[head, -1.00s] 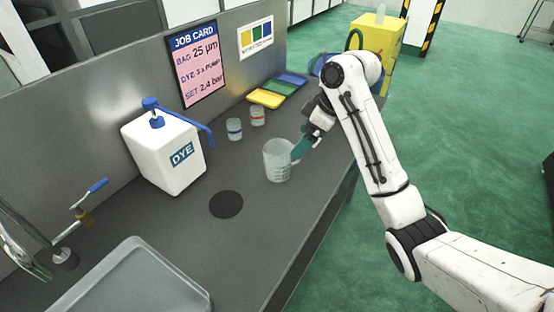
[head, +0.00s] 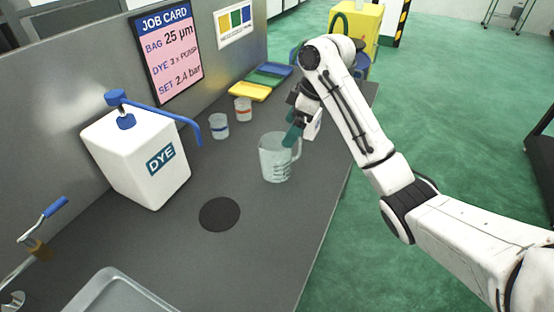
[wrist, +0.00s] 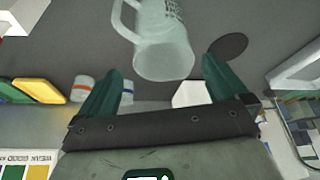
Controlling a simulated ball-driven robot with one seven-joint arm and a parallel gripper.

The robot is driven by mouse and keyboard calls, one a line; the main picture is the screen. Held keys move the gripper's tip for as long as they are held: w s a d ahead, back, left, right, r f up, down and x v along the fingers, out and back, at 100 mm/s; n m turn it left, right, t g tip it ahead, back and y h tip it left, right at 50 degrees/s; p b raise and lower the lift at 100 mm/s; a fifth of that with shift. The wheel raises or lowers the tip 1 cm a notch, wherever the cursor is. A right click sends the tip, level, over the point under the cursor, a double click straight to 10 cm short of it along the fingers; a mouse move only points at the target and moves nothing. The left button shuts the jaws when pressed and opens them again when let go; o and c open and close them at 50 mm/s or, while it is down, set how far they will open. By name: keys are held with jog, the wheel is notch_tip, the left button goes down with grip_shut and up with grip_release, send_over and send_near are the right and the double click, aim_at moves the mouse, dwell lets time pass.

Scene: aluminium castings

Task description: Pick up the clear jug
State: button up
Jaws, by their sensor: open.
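The clear jug (head: 275,160) stands upright on the grey bench, with its handle on the right side toward my arm. In the wrist view the jug (wrist: 164,48) shows beyond the fingertips, with its handle (wrist: 124,20) at the left. My gripper (head: 294,133) is at the jug's right rear, close to the handle in the head view. In the wrist view my gripper (wrist: 160,75) has its two green fingers wide apart with nothing between them. Whether a finger touches the jug I cannot tell.
A white DYE container (head: 135,160) with a blue pump stands left of the jug. Two small jars (head: 219,126) (head: 243,109) stand behind it. A black disc (head: 219,214) lies in front. Coloured trays (head: 262,82) lie at the back; a clear tray (head: 115,290) is at the front.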

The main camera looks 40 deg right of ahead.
aim_at(279, 148)
jog(key=shift+p+x, duration=0.55)
jog(key=shift+x, duration=3.7)
jog(key=shift+s+a, duration=0.1)
jog(key=shift+s, duration=0.05)
jog(key=c, duration=0.7)
